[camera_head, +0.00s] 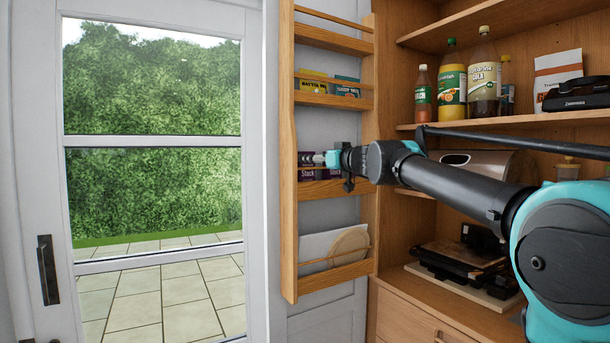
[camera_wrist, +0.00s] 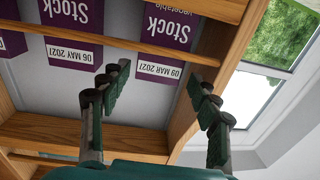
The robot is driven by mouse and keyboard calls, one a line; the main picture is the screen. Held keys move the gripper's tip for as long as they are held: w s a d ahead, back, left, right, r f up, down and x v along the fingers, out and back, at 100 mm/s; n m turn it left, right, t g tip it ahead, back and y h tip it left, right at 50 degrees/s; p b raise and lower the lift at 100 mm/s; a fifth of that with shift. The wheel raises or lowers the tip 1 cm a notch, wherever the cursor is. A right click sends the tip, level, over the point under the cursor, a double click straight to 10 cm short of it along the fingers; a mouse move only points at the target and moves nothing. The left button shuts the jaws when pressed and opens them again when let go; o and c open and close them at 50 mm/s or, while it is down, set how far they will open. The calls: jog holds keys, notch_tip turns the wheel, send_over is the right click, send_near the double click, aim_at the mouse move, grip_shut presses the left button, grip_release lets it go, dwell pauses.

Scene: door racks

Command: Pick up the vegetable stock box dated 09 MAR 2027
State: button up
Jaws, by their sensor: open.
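The vegetable stock box dated 09 MAR 2027 (camera_wrist: 170,32) is purple with a white date strip. It stands in a wooden door rack and appears upside down in the wrist view. A like box dated 06 MAY 2027 (camera_wrist: 75,18) is beside it on the left, with part of another purple box (camera_wrist: 10,42) farther left. My gripper (camera_wrist: 158,82) is open and empty, its fingers either side of the lower part of the 09 MAR box in the picture. Contact is not visible. In the head view my gripper (camera_head: 312,158) partly covers the purple boxes (camera_head: 308,173).
The rack's wooden rail (camera_wrist: 155,46) crosses the boxes. A side post (camera_wrist: 205,95) is close to my right finger. Other rack tiers hold small boxes (camera_head: 346,87) and a round board (camera_head: 351,245). Cupboard shelves with bottles (camera_head: 485,78) are to the right; a glazed door (camera_head: 152,140) is left.

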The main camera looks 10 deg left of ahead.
jog(key=x, duration=0.5)
jog(key=shift+w+a+f, duration=0.15)
jog(key=shift+w+f, duration=0.1)
jog(key=shift+f, duration=0.15)
jog(key=shift+c, duration=0.5)
jog(key=c, duration=0.9)
